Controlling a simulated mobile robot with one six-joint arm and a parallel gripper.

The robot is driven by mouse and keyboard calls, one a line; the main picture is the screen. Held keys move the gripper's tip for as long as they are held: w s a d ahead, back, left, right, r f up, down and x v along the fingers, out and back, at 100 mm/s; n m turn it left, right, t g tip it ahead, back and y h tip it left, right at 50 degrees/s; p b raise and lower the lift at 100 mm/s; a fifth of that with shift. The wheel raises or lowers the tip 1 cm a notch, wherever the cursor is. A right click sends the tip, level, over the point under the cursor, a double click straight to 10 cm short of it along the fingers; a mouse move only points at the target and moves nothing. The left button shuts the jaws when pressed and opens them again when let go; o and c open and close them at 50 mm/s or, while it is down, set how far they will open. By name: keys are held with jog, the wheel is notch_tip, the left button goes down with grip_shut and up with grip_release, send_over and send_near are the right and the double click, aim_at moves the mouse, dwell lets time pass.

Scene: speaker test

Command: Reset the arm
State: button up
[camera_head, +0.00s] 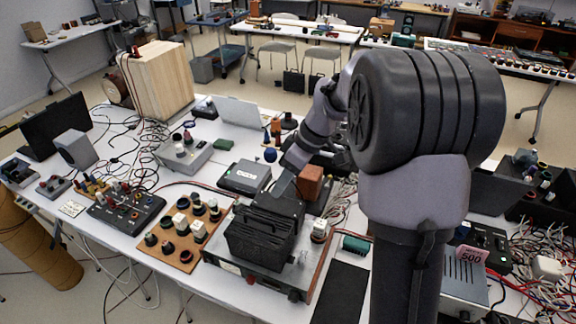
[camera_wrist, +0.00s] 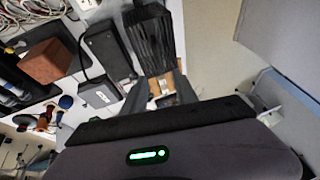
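My arm reaches from the right over the crowded table (camera_head: 340,290) in the head view, with its lower end above the middle equipment. My gripper (camera_wrist: 162,88) shows in the wrist view as two dark fingers spread apart. A brown board with pale parts shows in the gap, and I see nothing held. A black ribbed box (camera_head: 258,238) is close to the arm's lower end; it also shows in the wrist view (camera_wrist: 150,38). In the head view the fingertips are hard to tell from the dark gear.
A wooden board with several knobs (camera_head: 163,250) lies left of the ribbed box. A reddish-brown block (camera_head: 311,182) stands behind it. A large wooden box (camera_head: 158,78) is at the back left. Cables (camera_head: 520,290) crowd the right side. Floor shows beyond the table.

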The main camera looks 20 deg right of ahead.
jog(key=s+a+r+m+t+h+b, duration=0.2)
jog(key=s+a+r+m+b, duration=0.35)
jog(key=s, duration=0.65)
jog(key=s+a+f+m+t+b, duration=0.2)
jog(key=s+m, duration=0.5)
jog(key=s, duration=0.4)
jog(key=a+f, duration=0.1)
jog(key=a, duration=0.1)
jog(key=shift+s+a+f+h, duration=0.15)
jog(key=shift+s+a+h, duration=0.15)
jog(key=shift+s+a, duration=0.1)
jog(key=shift+m, duration=0.25)
jog(key=shift+c, duration=0.2)
